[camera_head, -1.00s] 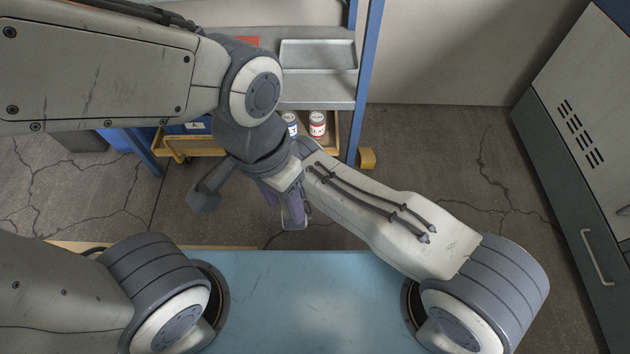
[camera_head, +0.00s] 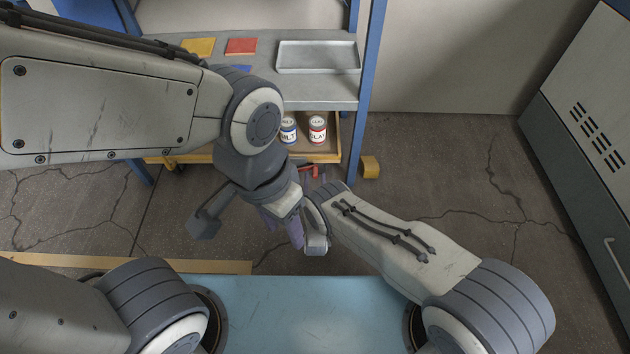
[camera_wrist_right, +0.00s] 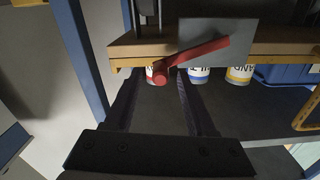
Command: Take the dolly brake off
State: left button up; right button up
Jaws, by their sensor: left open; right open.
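The dolly (camera_head: 328,156) is a low yellow-edged wooden platform under the shelf unit, carrying labelled cans. Its brake is a red lever (camera_wrist_right: 205,51) on a grey plate (camera_wrist_right: 232,38) at the dolly's edge in the right wrist view. The lever slants down to the left to a round end. A bit of red lever (camera_head: 308,171) also shows in the head view. My right gripper (camera_wrist_right: 160,78) is open, its fingers either side of the lever's end in the picture; contact cannot be told. My left gripper (camera_head: 283,226) is open and empty, lower and nearer me, partly hidden by its wrist.
Cans (camera_head: 317,129) stand on the dolly. A grey shelf (camera_head: 330,92) with a metal tray (camera_head: 318,57) and coloured plates lies above; a blue post (camera_head: 366,85) stands at its right. A blue bin (camera_wrist_right: 285,76) shows in the wrist view. Floor to the right is clear.

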jog(key=shift+w, duration=0.65)
grip_shut()
jog(key=shift+s, duration=0.1)
dwell(0.9)
